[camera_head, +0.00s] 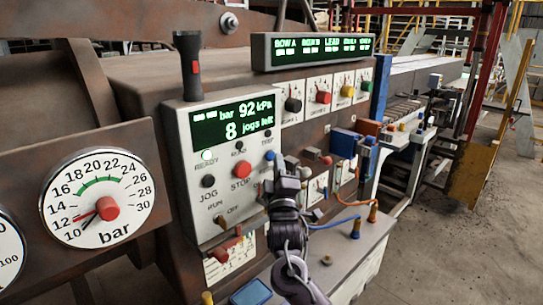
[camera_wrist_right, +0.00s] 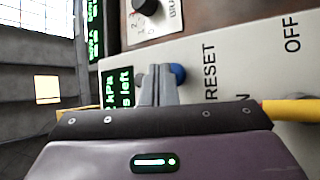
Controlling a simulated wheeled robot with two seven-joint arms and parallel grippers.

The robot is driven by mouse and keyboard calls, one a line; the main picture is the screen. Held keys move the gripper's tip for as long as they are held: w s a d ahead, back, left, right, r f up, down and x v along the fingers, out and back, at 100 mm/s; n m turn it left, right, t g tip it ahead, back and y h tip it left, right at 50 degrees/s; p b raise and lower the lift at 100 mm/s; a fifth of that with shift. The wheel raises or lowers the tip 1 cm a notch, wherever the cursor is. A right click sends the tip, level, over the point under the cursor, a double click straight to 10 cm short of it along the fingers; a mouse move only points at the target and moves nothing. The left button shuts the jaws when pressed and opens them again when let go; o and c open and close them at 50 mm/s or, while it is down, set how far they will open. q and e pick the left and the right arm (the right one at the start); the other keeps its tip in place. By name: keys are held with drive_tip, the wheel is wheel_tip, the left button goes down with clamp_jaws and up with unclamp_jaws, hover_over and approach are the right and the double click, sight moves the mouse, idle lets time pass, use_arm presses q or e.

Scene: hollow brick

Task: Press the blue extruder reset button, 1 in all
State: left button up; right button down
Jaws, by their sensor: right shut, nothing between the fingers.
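The blue reset button (camera_head: 270,155) is on the light control panel (camera_head: 180,150), at the upper right of the red stop button. In the right wrist view the blue button (camera_wrist_right: 178,73) shows beside the fingertips, partly hidden by them, with the word RESET near it. My right gripper (camera_head: 279,170) is shut and empty, its tips close to the button at its lower right. It also shows in the right wrist view (camera_wrist_right: 158,76). I cannot tell whether the tips touch the button. My left gripper is not in view.
The red stop button (camera_head: 242,170) and a black jog button (camera_head: 208,181) sit on the same panel. A lit green display (camera_head: 233,119) reads 92 kPa and 8 jogs left. A pressure gauge (camera_head: 98,198) is at left. Open floor (camera_head: 450,240) lies at right.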

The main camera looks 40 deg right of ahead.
drive_tip(key=shift+s, duration=0.3)
drive_tip(key=s, duration=0.3)
drive_tip(key=s+p, duration=0.1)
drive_tip(key=s, duration=0.1)
drive_tip(key=shift+d, duration=0.25)
idle(0.8)
